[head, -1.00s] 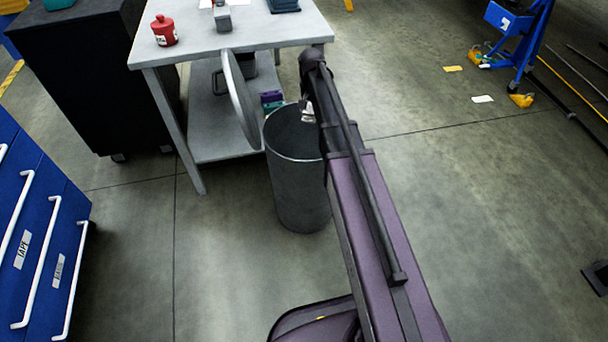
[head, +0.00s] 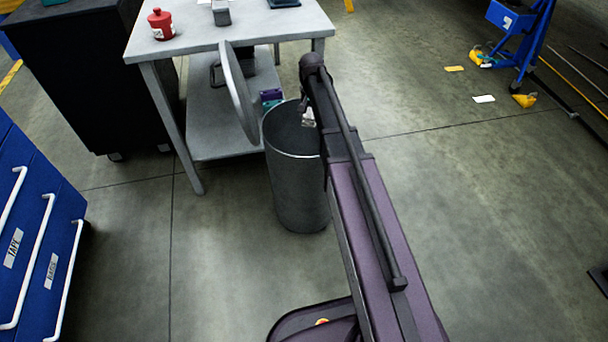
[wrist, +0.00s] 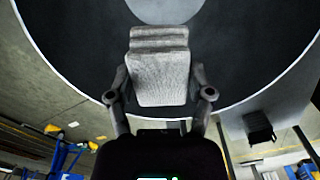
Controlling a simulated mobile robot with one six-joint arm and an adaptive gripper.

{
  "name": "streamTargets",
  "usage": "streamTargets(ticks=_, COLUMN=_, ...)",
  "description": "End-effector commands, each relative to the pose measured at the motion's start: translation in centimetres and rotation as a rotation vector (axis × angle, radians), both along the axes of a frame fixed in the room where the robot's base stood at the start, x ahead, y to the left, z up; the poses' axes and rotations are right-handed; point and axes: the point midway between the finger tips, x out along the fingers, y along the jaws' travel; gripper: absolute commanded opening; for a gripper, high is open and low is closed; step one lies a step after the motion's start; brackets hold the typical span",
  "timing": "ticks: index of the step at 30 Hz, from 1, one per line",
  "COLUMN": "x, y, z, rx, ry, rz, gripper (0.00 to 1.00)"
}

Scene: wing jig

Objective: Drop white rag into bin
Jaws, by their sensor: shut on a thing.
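The white rag (wrist: 160,75) is folded and sits between the fingers of my gripper (wrist: 160,97) in the wrist view. My gripper is shut on it. In the head view only a small part of the rag (head: 308,119) shows at the end of my arm, over the bin's mouth. The dark grey round bin (head: 297,190) stands upright on the floor, and my arm hides part of its right rim. In the wrist view the bin's dark inside (wrist: 80,45) and pale rim surround the rag. The exact height of the rag against the rim is hard to tell.
A grey table (head: 245,32) with a lower shelf stands behind the bin, with a red canister (head: 162,25) on top. Blue drawers (head: 35,235) are at left.

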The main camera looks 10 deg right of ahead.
Motion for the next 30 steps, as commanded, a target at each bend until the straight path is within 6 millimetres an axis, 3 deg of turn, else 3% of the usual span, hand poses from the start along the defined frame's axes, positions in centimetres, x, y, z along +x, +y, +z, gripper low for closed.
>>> streamTargets(ticks=7, x=0.0, y=0.0, z=-1.8, rx=0.000, ry=0.000, rz=0.000, gripper=0.21)
streamTargets(ticks=21, x=0.0, y=0.0, z=-2.0, rx=0.000, ry=0.000, rz=0.000, gripper=0.21)
streamTargets(ticks=22, x=0.0, y=0.0, z=-2.0, rx=0.000, ry=0.000, rz=0.000, gripper=0.70)
streamTargets(ticks=25, x=0.0, y=0.0, z=-2.0, rx=0.000, ry=0.000, rz=0.000, gripper=1.00)
streamTargets(ticks=30, x=0.0, y=0.0, z=-2.0, rx=0.000, ry=0.000, rz=0.000, gripper=1.00)
